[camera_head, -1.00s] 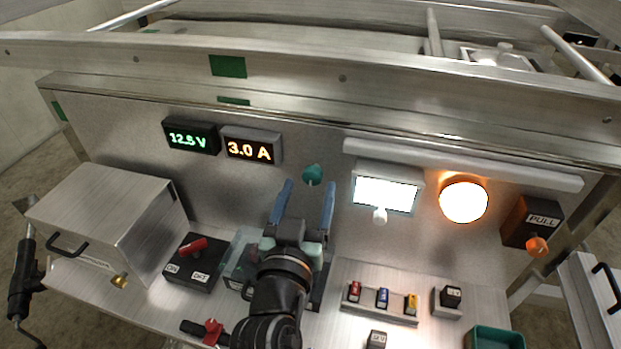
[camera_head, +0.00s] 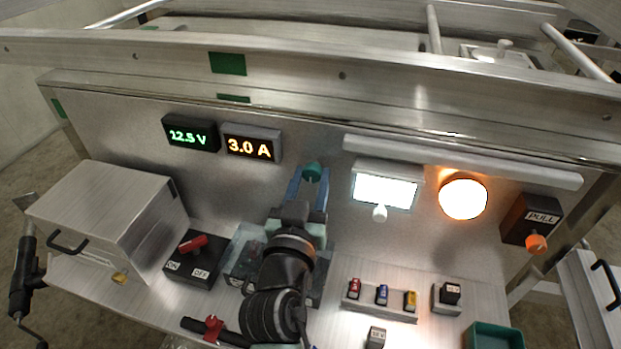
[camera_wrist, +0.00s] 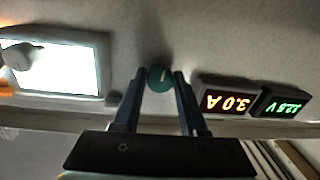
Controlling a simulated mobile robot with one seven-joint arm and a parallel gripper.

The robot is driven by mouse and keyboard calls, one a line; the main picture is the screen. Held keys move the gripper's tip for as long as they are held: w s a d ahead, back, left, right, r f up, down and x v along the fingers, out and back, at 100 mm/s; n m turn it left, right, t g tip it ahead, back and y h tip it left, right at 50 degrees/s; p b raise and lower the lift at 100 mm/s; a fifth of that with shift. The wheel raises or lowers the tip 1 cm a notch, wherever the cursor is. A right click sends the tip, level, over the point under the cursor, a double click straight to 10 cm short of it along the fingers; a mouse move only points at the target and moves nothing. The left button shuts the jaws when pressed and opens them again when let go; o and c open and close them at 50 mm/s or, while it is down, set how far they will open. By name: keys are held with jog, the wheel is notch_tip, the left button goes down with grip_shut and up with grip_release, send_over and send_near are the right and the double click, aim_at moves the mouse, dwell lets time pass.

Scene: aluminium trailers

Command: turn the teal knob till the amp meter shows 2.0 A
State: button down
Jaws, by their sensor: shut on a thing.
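The teal knob (camera_head: 312,171) is on the upright metal panel, right of the meters. In the wrist view the knob (camera_wrist: 160,78) sits between my two fingertips, its pale pointer line showing on its face. My gripper (camera_head: 308,178) is shut on the knob, one finger on each side. The amp meter (camera_head: 250,147) shows 3.0 A in orange digits. It also appears upside down in the wrist view (camera_wrist: 226,102).
A green volt meter (camera_head: 190,136) reads about 12.5 V. Right of the knob are a lit white panel (camera_head: 385,190) with a white knob, a glowing orange lamp (camera_head: 463,199) and a PULL box (camera_head: 530,219). A red-handled switch box (camera_head: 195,260) and small coloured switches (camera_head: 382,296) stand below.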

jog(key=shift+n, duration=0.3)
jog(key=n+p, duration=0.2)
jog(key=n, duration=0.1)
jog(key=shift+r+p, duration=0.15)
jog(key=shift+p, duration=0.15)
jog(key=n+p, duration=0.2)
jog(key=n, duration=0.2)
jog(key=shift+n+g, duration=0.3)
jog(key=shift+n, duration=0.1)
jog(key=shift+c, duration=2.3)
grip_release()
jog(key=shift+s, duration=0.1)
